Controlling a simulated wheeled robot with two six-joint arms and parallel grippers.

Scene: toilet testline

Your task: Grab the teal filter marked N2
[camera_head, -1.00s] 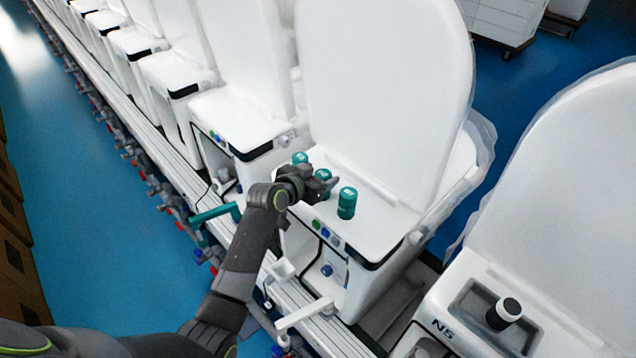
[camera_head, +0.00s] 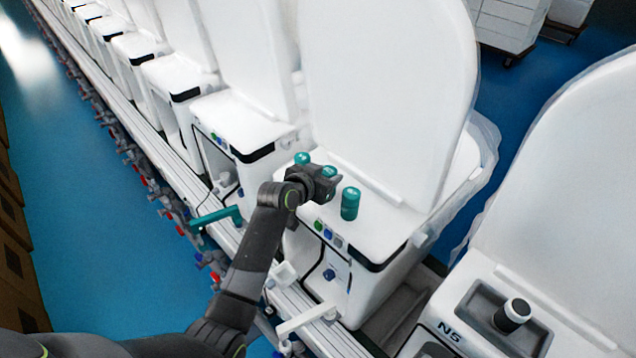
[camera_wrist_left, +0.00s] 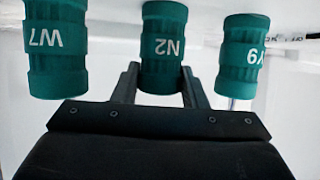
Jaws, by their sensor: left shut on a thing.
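Three teal filters stand in a row on the white toilet unit. In the left wrist view the filter marked N2 (camera_wrist_left: 162,50) is in the middle, with W7 (camera_wrist_left: 57,50) on the left and Y9 (camera_wrist_left: 243,55) on the right. My left gripper (camera_wrist_left: 158,85) has one finger on each side of N2 and is shut on it. In the head view my left gripper (camera_head: 326,180) hides most of the middle filter; its top (camera_head: 329,171) shows. One outer filter (camera_head: 350,204) stands clear to the right, and the other (camera_head: 302,158) shows behind the gripper. My right gripper is not in view.
The upright white lid (camera_head: 390,90) rises behind the filters. The outer filters stand close beside my fingers. A neighbouring unit marked N5 (camera_head: 448,331) holds a black-and-white cylinder (camera_head: 512,314) at the lower right. More units line up to the far left.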

